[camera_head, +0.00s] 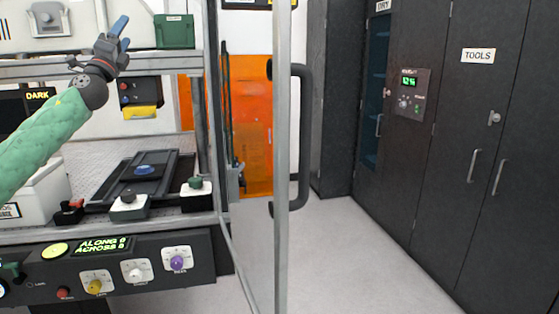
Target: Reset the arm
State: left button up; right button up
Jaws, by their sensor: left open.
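My left arm, in a green sleeve, comes in from the left in the head view. Its gripper (112,43) is raised at the upper left, over the bench, with blue-tipped fingers pointing up. The gripper is open, and I see nothing between its fingers. My right gripper is not in view.
An open glass door with a metal frame (281,130) and a dark handle (298,140) stands right of the bench. A black tray (112,190) lies on the bench above a control panel (125,265). Dark cabinets (470,130) line the right; the floor (340,250) between is clear.

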pick_arm(q)
jog(key=s+d+f+n+g+y+p, duration=0.1)
jog(key=s+d+f+n+g+y, duration=0.35)
jog(key=f, duration=1.05)
jog(key=s+d+f+n+g+y+p, duration=0.1)
jog(key=s+d+f+n+g, duration=0.35)
jog(key=d+f+n, duration=0.75)
jog(key=s+d+f+n+g+y+p, duration=0.1)
jog(key=s+f+n+g+y, duration=0.35)
jog(key=f, duration=1.25)
jog(key=s+d+f+n+g+h+p, duration=0.1)
jog(key=s+d+f+g+h, duration=0.1)
jog(key=s+f, duration=1)
jog(key=s+d+f+n+g+h+p, duration=0.1)
jog(key=s+d+f+g, duration=0.3)
jog(key=s+f, duration=0.8)
jog(key=s+d+f+n+g+h+p, duration=0.1)
jog(key=s+d+f+g, duration=0.3)
jog(key=s+f, duration=0.8)
jog(key=s+h+p, duration=0.1)
jog(key=s, duration=0.8)
jog(key=shift+n+h+p, duration=0.3)
jog(key=shift+h, duration=0.1)
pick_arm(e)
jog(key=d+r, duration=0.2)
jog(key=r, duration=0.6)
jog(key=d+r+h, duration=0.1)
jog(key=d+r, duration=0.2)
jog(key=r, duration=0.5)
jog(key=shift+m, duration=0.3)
